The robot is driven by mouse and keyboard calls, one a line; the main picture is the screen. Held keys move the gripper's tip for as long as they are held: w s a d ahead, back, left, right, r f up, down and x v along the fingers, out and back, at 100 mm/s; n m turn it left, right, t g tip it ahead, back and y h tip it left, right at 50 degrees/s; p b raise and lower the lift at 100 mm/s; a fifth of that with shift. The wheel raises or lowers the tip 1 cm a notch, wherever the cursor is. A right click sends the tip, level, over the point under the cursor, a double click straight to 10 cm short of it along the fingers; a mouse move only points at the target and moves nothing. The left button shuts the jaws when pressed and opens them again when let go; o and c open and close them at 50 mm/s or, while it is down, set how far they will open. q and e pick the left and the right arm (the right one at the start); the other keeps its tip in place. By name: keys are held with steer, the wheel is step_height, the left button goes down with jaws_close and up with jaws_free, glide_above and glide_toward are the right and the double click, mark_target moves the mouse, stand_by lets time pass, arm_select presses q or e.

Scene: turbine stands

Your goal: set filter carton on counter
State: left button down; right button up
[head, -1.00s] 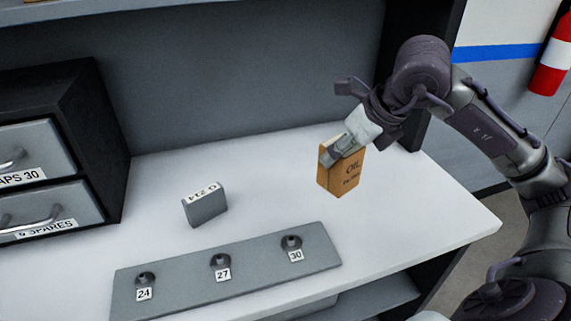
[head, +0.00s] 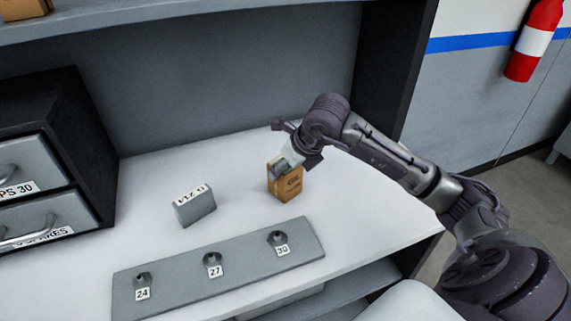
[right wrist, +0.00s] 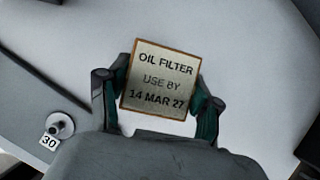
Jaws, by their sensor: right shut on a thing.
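The filter carton (head: 287,185) is a small orange-brown box with "OIL" on its front. In the head view it stands upright at the white counter (head: 240,162), right of the middle; I cannot tell whether its base touches the surface. My right gripper (head: 287,164) is shut on the carton's upper part from above. In the right wrist view the carton's pale top (right wrist: 161,80) reads "OIL FILTER USE BY 14 MAR 27", with the two fingers (right wrist: 158,103) against its opposite sides. My left gripper is not in view.
A grey block (head: 195,207) with a printed top stands left of the carton. A grey plate (head: 245,254) with pegs labelled 24, 27 and 30 lies in front. A drawer cabinet (head: 75,150) stands at the left. The counter behind the carton is clear.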

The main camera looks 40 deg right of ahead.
steer(key=o, duration=1.5)
steer(key=shift+c, duration=0.2)
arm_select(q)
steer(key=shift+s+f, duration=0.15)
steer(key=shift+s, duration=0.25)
arm_select(e)
steer(key=shift+r, duration=0.15)
steer(key=shift+s+r, duration=0.2)
steer(key=shift+r, duration=0.1)
arm_select(q)
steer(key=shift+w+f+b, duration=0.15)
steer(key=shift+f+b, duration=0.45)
steer(key=shift+b, duration=0.1)
arm_select(e)
steer(key=a+v, duration=0.1)
steer(key=v, duration=1)
steer(key=shift+d, duration=0.45)
steer(key=shift+r, duration=0.1)
